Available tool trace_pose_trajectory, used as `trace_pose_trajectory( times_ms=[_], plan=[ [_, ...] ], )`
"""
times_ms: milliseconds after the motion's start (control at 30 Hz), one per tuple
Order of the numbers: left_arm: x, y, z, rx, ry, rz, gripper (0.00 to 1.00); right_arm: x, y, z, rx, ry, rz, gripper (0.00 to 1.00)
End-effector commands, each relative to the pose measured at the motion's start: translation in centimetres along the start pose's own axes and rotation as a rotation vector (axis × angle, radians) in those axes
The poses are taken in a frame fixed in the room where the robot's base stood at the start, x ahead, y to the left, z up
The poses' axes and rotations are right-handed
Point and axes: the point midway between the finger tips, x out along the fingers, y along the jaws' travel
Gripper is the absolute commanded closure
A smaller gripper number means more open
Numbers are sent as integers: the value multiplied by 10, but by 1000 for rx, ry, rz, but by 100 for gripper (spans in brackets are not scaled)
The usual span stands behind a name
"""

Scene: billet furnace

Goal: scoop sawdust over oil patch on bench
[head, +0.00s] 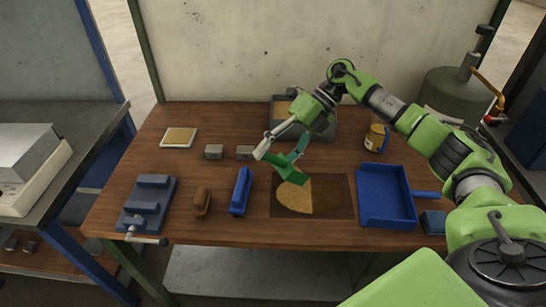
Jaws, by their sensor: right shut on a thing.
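My right gripper (282,148) is shut on a green scoop (286,170), held low above the back left of the oil patch. The oil patch (325,192) is a dark stain in a brown rectangle on the wooden bench (235,225). Tan sawdust (295,198) covers its left part, with a straight edge toward the dark right part. A grey bin (279,99) with tan contents stands at the back, partly hidden by my right arm. I cannot tell whether the scoop holds sawdust. My left gripper is out of view.
A blue dustpan (388,218) lies right of the patch, with an amber bottle (375,136) behind it. A blue brush (240,191), a brown brush (201,202) and a vise (148,200) lie left. Small grey blocks (214,152) and a pale tray (179,137) sit farther back.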

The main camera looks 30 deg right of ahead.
Motion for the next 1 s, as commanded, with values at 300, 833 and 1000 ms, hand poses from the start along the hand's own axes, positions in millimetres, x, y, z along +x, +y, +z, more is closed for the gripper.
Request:
trace_pose_trajectory(
  times_ms=[300, 833, 1000],
  plan=[
    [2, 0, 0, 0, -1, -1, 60, -10, -9, -8, -1, -1, -1, 56],
    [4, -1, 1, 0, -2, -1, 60, -19, -19, -17, 1, -1, -1, 56],
    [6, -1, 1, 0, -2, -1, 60, -25, -24, -22, 0, -1, -1, 56]
  ],
)
